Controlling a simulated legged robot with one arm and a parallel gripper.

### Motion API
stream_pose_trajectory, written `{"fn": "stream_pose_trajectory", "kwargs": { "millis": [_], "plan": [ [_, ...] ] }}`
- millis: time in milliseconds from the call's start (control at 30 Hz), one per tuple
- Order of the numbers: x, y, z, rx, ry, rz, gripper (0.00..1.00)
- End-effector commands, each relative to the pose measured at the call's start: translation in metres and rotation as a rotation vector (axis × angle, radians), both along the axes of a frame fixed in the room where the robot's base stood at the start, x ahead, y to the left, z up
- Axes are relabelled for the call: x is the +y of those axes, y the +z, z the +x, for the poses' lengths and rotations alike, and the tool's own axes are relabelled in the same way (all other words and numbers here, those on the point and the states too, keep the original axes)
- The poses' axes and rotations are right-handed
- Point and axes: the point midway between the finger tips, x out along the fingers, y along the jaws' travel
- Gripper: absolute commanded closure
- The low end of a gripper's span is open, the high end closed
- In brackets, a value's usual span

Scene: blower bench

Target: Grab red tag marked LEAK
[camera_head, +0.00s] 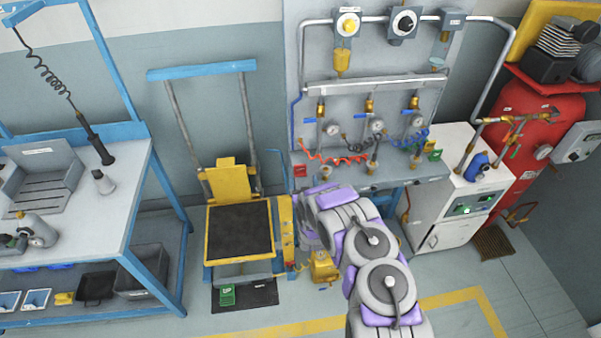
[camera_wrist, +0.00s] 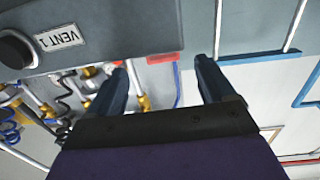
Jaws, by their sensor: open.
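A small red tag (camera_head: 300,170) is at the left end of the grey valve bench; its lettering is too small to read. In the wrist view a thin red piece (camera_wrist: 163,58), which looks like the same tag, shows edge-on at the edge of a grey panel. My gripper (camera_wrist: 161,67) is open, with one dark blue finger on each side of that red piece in the picture. I see nothing held between the fingers, and the distance to the red piece cannot be told. In the head view my arm reaches to the bench's front left, and the fingers are not clearly visible.
A grey panel labelled VENT 1 (camera_wrist: 58,40) with a black knob is close to my gripper. Hoses, gauges and brass valves (camera_head: 370,105) crowd the bench. A yellow lift cart (camera_head: 240,262) stands to the left, a white cabinet (camera_head: 440,205) to the right.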

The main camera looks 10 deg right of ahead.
Motion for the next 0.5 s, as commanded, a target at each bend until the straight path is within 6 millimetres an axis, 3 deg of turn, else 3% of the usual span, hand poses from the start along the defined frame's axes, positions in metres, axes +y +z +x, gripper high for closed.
{"fn": "stream_pose_trajectory", "kwargs": {
  "millis": [367, 500],
  "plan": [
    [-0.001, 0.0, 0.018, -0.001, 0.0, 0.0, 0.17],
    [-0.002, 0.0, 0.034, -0.005, 0.0, 0.001, 0.17]
  ]
}}
